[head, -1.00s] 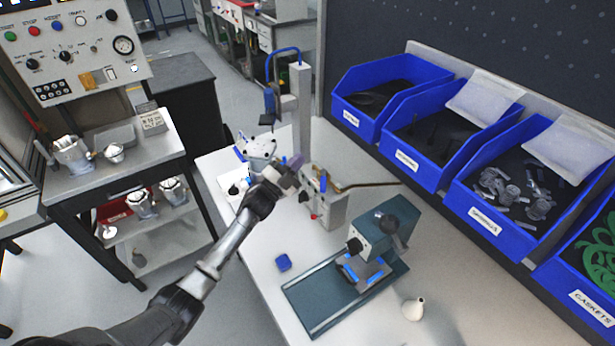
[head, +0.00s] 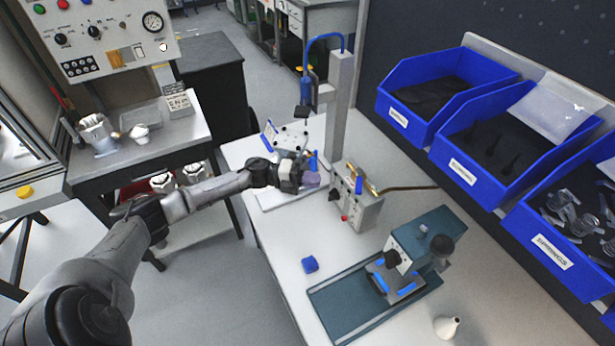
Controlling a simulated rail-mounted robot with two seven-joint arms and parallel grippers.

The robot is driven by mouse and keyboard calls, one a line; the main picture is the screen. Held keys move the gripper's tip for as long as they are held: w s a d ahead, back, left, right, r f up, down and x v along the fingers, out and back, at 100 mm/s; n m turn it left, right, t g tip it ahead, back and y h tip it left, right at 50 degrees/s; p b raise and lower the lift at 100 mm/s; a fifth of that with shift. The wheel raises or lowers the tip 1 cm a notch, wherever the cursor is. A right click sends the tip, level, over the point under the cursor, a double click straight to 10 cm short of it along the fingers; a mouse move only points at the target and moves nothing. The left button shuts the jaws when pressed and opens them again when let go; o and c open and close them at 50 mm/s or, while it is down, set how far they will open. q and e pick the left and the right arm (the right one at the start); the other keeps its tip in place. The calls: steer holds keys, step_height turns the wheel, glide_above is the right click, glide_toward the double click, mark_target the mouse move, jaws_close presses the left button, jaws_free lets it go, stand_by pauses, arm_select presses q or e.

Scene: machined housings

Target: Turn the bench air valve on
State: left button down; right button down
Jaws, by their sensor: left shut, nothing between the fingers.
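A grey box (head: 355,212) stands on the white bench, with a brass fitting (head: 362,178) and a hose running off to the right. A small upright blue handle (head: 359,186) shows at the fitting. This appears to be the bench air valve. My left gripper (head: 311,179) is shut and empty, just left of the box, with a gap between its tips and the blue handle. The fingertips are small and partly blurred. The right gripper is not in view.
A white housing (head: 288,136) and a grey post (head: 341,105) with a blue tool stand behind my gripper. Blue bins (head: 470,172) line the right.

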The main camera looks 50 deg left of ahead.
mark_target(359, 180)
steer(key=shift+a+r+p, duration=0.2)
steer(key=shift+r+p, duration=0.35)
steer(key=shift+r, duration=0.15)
arm_select(q)
steer(key=x, duration=0.9)
steer(key=shift+w+d, duration=0.2)
